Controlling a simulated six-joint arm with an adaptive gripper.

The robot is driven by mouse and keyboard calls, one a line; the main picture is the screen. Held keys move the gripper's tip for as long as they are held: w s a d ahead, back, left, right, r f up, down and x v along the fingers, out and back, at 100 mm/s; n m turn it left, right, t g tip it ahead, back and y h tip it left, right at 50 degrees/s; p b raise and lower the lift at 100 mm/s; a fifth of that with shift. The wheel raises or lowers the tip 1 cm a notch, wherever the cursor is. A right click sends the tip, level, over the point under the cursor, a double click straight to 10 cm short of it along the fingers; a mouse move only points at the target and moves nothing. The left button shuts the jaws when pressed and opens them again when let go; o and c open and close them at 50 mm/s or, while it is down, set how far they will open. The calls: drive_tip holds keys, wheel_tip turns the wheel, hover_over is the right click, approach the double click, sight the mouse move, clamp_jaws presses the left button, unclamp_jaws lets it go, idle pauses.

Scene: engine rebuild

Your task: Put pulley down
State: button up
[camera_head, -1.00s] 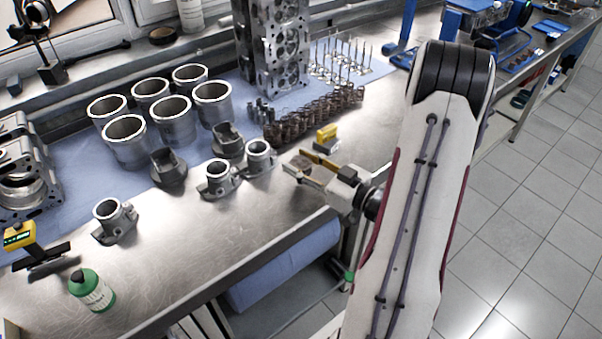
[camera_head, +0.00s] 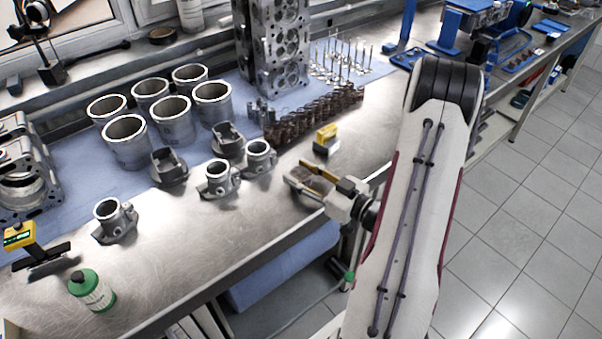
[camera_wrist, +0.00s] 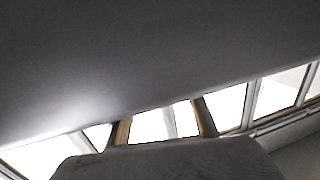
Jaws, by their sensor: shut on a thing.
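My gripper (camera_head: 305,178) is at the end of my arm, over the front right part of the steel bench (camera_head: 265,210) in the head view. Its tan fingers are shut on a small brownish-grey thing, the pulley (camera_head: 314,179), which shows only in part between them. I cannot tell whether the pulley touches the bench or hangs just above it. In the wrist view, two tan strips (camera_wrist: 162,125), likely the fingers, show against bright windows. A broad grey surface and a rounded grey shape fill the rest, and I cannot identify them.
A yellow-and-black block (camera_head: 326,139) stands just behind my gripper. Flanged grey parts (camera_head: 218,178) stand to its left, with cylinder liners (camera_head: 127,142) farther back. Springs (camera_head: 300,125) line the blue mat's edge. A green bottle (camera_head: 90,290) stands front left. The front middle bench is bare.

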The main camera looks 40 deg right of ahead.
sight(309, 179)
drive_tip(key=shift+f, duration=0.15)
drive_tip(key=o, duration=1.4)
drive_tip(key=shift+c, duration=0.2)
drive_tip(key=shift+s, duration=0.1)
drive_tip(key=shift+v, duration=3.8)
drive_tip(key=shift+o, duration=0.6)
